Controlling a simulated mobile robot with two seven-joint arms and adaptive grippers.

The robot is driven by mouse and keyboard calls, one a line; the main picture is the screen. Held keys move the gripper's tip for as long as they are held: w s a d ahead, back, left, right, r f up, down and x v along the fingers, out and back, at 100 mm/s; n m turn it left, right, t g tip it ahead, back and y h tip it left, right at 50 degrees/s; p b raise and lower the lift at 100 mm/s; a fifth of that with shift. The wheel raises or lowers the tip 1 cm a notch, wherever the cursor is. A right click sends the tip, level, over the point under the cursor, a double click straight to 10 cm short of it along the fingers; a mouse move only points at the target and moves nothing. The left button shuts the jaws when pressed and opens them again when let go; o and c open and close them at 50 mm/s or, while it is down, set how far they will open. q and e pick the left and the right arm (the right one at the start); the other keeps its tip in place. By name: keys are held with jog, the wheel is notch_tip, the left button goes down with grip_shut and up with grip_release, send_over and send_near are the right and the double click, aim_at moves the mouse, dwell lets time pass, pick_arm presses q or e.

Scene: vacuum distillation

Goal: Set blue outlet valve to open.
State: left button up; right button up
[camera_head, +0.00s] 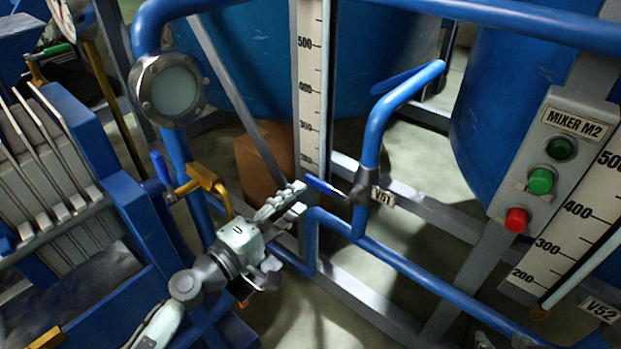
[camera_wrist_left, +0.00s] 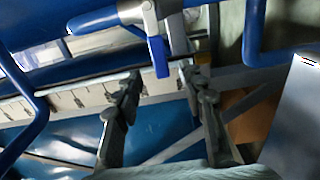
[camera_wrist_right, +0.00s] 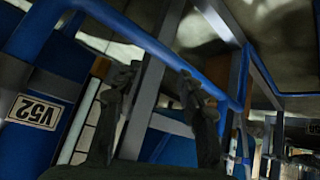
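The valve with a blue lever (camera_head: 326,187) sits on the vertical blue pipe beside the V51 tag (camera_head: 383,196). Its lever points left, crosswise to the pipe. My left gripper (camera_head: 290,197) is open just left of the lever's end. In the left wrist view, the blue lever (camera_wrist_left: 158,56) shows between and just beyond the two fingertips (camera_wrist_left: 158,78); I cannot tell whether they touch it. My right gripper (camera_wrist_right: 158,78) is open in the right wrist view, with a blue pipe and a grey post beyond its fingers. It holds nothing visible.
The V52 tag (camera_wrist_right: 34,111) is left of my right gripper. Another blue lever (camera_head: 160,167) sits by a yellow pipe (camera_head: 205,178) on the left. Blue pipes (camera_head: 430,268) and grey frame bars surround the valve. The Mixer M2 button box (camera_head: 552,160) is at right.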

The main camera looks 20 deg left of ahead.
aim_at(316, 185)
pick_arm(q)
jog(key=p+x, duration=0.2)
jog(key=x, duration=0.4)
jog(key=shift+d+r, duration=0.1)
jog(key=shift+w+d, duration=0.2)
jog(key=shift+w, duration=0.4)
pick_arm(e)
jog(key=s+d+f+g+h, duration=0.1)
jog(key=s+d+f+g, duration=0.1)
jog(key=s+d, duration=0.1)
jog(key=s+d+f+m+g+h, duration=0.1)
jog(key=s+d+f+g, duration=0.1)
jog(key=s, duration=0.4)
jog(key=shift+d+g, duration=0.6)
jog(key=shift+d, duration=0.5)
pick_arm(q)
grip_shut()
